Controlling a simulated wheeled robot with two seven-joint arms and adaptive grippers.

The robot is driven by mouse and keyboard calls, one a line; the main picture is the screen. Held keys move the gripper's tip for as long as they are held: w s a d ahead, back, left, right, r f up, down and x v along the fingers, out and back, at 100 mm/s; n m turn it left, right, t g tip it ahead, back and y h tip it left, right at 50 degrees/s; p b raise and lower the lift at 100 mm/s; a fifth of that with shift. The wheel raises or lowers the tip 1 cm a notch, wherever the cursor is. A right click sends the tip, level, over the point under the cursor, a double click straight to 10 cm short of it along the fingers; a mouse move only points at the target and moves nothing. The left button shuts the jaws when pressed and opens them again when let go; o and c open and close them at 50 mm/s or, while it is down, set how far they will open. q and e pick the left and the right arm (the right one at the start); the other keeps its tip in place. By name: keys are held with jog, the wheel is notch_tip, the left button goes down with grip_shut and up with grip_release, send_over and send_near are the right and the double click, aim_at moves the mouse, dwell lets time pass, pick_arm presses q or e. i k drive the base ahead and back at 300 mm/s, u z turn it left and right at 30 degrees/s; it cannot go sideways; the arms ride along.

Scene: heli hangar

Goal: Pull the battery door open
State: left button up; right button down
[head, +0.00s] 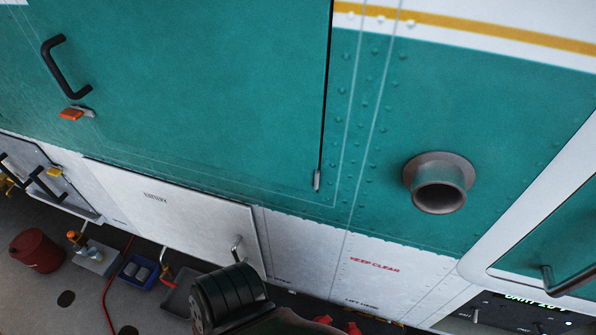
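The battery door (185,215) is a white panel marked "BATTERY", low on the side of the helicopter and left of centre. A small pale metal handle (237,248) sits near its lower right end. The door looks closed or nearly so; I cannot tell whether there is a slight gap at its edge. A dark, ribbed part of my own arm rises from the bottom of the view, just below the handle, and hides some of what lies behind it. Neither of my grippers is in view.
Above is a large teal door with a black handle (65,67). A round exhaust pipe (438,184) sticks out at right. On the floor at left are a red bucket (38,250), a blue bin (138,272), a grey tray (182,298) and a red hose (108,290).

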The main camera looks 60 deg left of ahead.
aim_at(215, 230)
jog(key=u, duration=1.2)
